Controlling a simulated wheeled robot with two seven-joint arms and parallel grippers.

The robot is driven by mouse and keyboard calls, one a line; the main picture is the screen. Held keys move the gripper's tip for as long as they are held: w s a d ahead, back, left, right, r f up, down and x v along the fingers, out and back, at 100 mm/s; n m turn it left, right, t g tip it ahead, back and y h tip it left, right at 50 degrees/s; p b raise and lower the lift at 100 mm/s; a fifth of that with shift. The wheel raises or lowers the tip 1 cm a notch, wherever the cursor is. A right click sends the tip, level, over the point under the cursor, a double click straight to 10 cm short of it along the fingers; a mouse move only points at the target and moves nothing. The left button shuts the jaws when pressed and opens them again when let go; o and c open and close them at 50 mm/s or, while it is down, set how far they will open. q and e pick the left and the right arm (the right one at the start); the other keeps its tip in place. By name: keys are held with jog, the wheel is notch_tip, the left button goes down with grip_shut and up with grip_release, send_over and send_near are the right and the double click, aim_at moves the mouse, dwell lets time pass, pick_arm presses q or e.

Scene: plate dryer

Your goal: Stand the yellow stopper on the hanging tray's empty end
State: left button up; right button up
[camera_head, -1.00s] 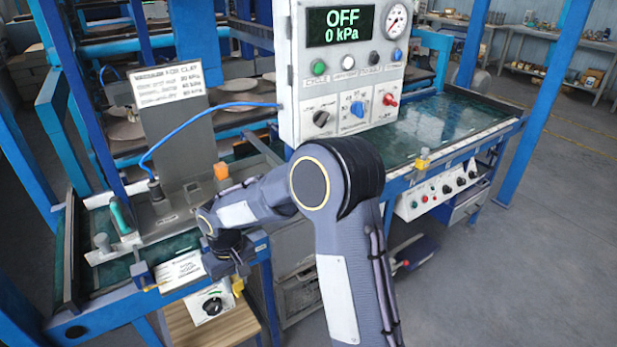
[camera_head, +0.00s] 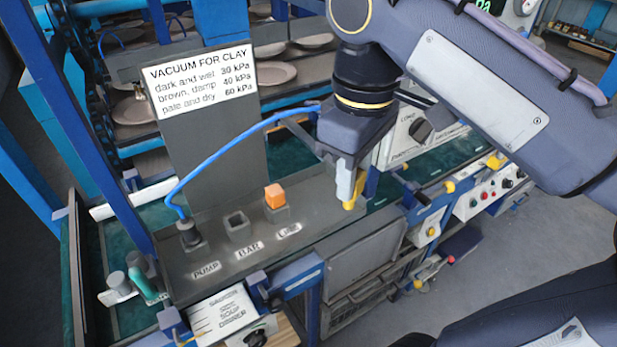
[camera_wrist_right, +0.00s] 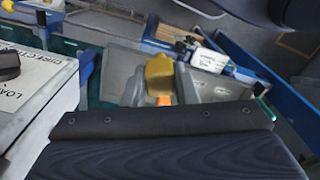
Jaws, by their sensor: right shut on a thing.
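The yellow stopper (camera_head: 351,200) is held in my right gripper (camera_head: 347,185), above the right end of the grey socket plate. In the right wrist view the stopper (camera_wrist_right: 159,76) sits between the two grey fingers, which are shut on it. A small pale tray (camera_head: 107,299) hangs at the lower left of the head view and looks like the hanging tray. A grey peg (camera_head: 118,283) and a green-handled piece (camera_head: 143,278) stand at it. The gripper is well to the right of and apart from this tray. My left gripper is not in view.
The grey plate (camera_head: 330,210) has sockets marked PUMP, BAR and LINE. A blue hose (camera_head: 222,148) plugs into PUMP, BAR (camera_head: 238,222) is empty, and an orange block (camera_head: 275,194) stands at LINE. An upright sign (camera_head: 203,75) and a control box (camera_head: 418,128) rise behind.

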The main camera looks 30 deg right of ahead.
jog(key=w+d+f, duration=0.1)
jog(key=w+f, duration=0.3)
jog(key=w+d+f, duration=0.1)
jog(key=w+f, duration=0.3)
jog(key=w, duration=0.1)
jog(key=w+d+f, duration=0.1)
jog(key=w+f, duration=0.3)
jog(key=shift+w+d, duration=0.2)
jog(key=shift+d, duration=0.1)
jog(key=shift+f, duration=0.35)
jog(key=shift+f, duration=0.1)
jog(key=shift+f, duration=0.15)
jog(key=o, duration=1)
jog(key=shift+c, duration=0.2)
